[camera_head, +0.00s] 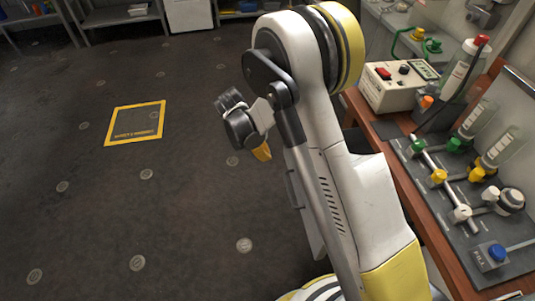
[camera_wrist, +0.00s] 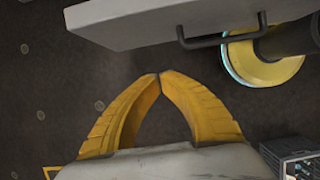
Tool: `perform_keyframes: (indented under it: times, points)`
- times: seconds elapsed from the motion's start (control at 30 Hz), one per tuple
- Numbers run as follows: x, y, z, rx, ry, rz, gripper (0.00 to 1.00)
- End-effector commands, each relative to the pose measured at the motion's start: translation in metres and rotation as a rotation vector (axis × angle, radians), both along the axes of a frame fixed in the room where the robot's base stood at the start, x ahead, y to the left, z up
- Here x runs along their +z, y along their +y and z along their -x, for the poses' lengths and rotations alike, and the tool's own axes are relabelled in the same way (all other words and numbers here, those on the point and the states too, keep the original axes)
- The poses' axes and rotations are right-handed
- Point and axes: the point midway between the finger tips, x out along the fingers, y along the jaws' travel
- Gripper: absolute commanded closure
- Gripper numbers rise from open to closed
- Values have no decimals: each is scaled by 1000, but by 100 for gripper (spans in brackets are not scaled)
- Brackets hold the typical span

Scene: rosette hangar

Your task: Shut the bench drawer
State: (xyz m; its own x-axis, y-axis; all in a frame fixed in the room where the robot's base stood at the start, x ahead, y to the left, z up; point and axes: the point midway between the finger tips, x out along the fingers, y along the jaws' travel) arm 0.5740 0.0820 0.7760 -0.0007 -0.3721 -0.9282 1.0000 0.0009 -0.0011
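The bench drawer shows in the wrist view as a light grey front (camera_wrist: 130,18) with a dark bar handle (camera_wrist: 220,42) along the top of the picture. In the head view, a pale panel with a dark handle, apparently the drawer front (camera_head: 309,222), shows left of my arm and seems to stand out from the bench. My arm hides most of it, so how far it is out is unclear. My gripper (camera_wrist: 158,76) has its yellow fingers meeting at the tips, with nothing between them. The tips appear apart from the drawer front. The gripper also shows in the head view (camera_head: 262,153).
The wooden bench (camera_head: 408,187) at right carries a white box with a red switch (camera_head: 398,88) and a panel with valves and clear cylinders (camera_head: 420,150). A yellow-framed floor square (camera_head: 135,107) lies at left. The dark floor around it is clear. Shelves (camera_head: 122,14) stand at the back.

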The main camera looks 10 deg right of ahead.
Motion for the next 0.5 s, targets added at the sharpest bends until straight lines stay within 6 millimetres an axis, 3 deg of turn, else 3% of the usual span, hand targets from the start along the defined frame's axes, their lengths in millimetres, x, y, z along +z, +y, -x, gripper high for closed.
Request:
perform_keyframes:
  times: [0.03,0.3,0.5]
  points:
    - [-15,-5,0,-2,-1,0,100]
    - [-68,-26,0,-2,-1,0,100]
    - [-65,-55,0,-3,-1,0,100]
